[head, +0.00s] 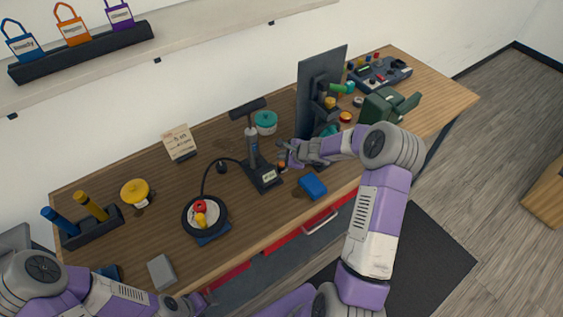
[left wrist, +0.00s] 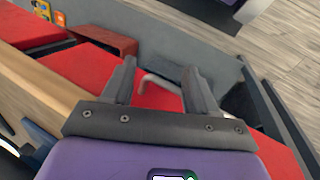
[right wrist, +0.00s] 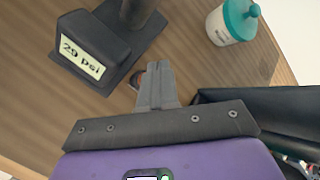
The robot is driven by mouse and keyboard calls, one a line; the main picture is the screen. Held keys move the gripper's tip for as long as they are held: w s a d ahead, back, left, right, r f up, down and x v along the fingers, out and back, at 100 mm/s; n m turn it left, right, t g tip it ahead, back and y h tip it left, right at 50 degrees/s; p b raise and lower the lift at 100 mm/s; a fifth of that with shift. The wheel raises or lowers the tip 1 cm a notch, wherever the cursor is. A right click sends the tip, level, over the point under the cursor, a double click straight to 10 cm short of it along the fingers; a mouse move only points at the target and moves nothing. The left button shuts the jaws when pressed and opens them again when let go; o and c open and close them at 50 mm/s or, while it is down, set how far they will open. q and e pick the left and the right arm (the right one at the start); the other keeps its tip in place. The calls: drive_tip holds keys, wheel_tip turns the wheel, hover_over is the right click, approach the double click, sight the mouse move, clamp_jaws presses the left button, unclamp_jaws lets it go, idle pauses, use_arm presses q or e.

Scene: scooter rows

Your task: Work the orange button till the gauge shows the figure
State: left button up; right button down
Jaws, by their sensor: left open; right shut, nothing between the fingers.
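A pump (head: 252,150) with a black T-handle stands upright on a dark base on the table. The plate on its base (right wrist: 83,56) reads "29 psi" in the right wrist view. A small orange button (head: 282,166) is beside the base, partly hidden by my right gripper (head: 286,156). That gripper is shut and empty, its tips at or just above the button; I cannot tell whether they touch. In the right wrist view the tips (right wrist: 156,68) overlap the button's dark reddish edge (right wrist: 137,79). My left gripper (left wrist: 160,70) is open and empty, before the red drawers.
A small card (head: 180,142) stands behind, its writing too small to read. A round black dish (head: 205,214) with red and yellow pieces is left of the pump. A teal-lidded jar (head: 265,122), a blue block (head: 313,186) and a dark upright panel (head: 318,85) are close to my right gripper.

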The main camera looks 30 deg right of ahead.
drive_tip(key=shift+r+p, duration=1.35)
drive_tip(key=shift+r, duration=0.6)
drive_tip(key=shift+f, duration=0.1)
